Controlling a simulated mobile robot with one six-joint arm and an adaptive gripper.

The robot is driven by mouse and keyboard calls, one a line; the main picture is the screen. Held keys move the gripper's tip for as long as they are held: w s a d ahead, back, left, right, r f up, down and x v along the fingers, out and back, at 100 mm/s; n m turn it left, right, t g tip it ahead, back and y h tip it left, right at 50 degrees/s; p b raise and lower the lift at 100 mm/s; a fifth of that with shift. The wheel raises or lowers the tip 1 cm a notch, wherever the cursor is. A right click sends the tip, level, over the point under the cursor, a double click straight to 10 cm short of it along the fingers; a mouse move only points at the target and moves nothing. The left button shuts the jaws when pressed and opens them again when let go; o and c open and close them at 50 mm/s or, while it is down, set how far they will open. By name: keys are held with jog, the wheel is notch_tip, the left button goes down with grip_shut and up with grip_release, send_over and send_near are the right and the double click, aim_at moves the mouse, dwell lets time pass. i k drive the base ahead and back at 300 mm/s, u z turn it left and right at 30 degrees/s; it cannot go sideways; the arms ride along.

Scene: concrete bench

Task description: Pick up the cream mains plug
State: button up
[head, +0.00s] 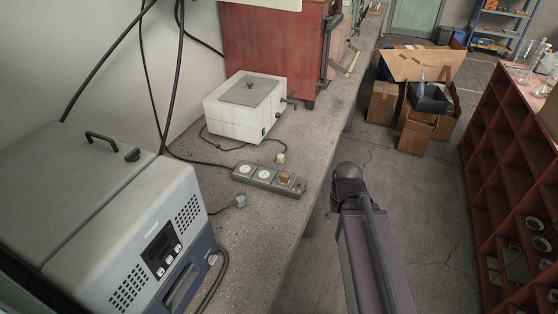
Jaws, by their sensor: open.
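The cream mains plug (280,158) lies on the concrete bench (262,223), just behind the grey socket strip (246,171). It is small in the head view and looks unplugged. Its dark cord runs back to the left, toward the white box-shaped bath (247,104). The strip has several sockets. Two pale ones look empty, and an orange-brown plug or cap (285,178) sits at its right part. A grey plug (240,201) lies in front of the strip on its own dark cord. My gripper is not in view; only a link of my arm shows, right of the bench edge.
A large grey and blue machine (165,244) fills the front left of the bench. A red cabinet (270,45) stands behind the white bath. Dark cables hang at the left. Cardboard boxes (384,102) and a red-brown shelf (500,133) stand off the bench to the right.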

aim_at(280, 159)
jog(key=u, duration=0.1)
jog(key=i, duration=1)
jog(key=z, duration=0.05)
